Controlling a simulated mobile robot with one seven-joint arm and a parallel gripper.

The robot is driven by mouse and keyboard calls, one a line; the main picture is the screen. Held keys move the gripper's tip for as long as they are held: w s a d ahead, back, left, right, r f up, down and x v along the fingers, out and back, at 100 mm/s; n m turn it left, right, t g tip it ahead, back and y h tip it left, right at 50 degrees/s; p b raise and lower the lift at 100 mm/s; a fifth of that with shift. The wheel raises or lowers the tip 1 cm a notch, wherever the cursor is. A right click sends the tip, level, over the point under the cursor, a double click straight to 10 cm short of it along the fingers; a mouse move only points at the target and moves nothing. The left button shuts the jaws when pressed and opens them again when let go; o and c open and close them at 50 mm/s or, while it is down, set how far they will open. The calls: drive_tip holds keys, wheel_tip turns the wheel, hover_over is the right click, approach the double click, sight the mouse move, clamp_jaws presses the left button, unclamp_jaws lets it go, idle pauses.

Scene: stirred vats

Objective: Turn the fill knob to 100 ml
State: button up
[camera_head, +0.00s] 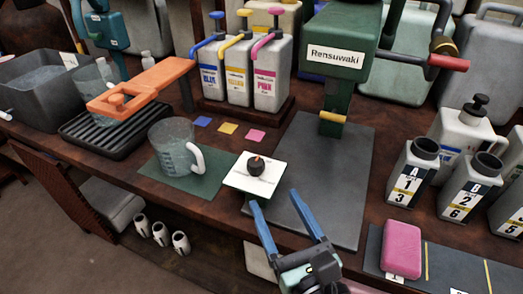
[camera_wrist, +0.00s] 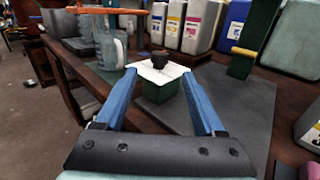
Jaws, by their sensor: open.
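The fill knob (camera_head: 256,168) is small and black with an orange mark, and sits on a white square plate (camera_head: 242,182). In the wrist view the knob (camera_wrist: 159,60) stands on its white plate (camera_wrist: 150,71), on top of a green box (camera_wrist: 160,90). The markings on the plate are too small to read. My gripper (camera_head: 274,198) has two blue fingers, spread wide and empty. It is on the near side of the knob, apart from it. In the wrist view the knob shows beyond my fingertips (camera_wrist: 159,74), centred between them.
A clear measuring jug (camera_head: 172,150) stands on a green mat left of the knob. Behind are pump bottles (camera_head: 240,68) and the green Rensuwaki machine (camera_head: 338,50). Numbered canisters (camera_head: 412,175) and a pink block (camera_head: 401,250) are further right.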

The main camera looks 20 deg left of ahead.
sight(258, 168)
drive_tip(key=b+x, duration=0.2)
drive_tip(key=x, duration=0.9)
drive_tip(key=shift+w+a, duration=0.15)
drive_tip(key=shift+w, duration=0.05)
clamp_jaws()
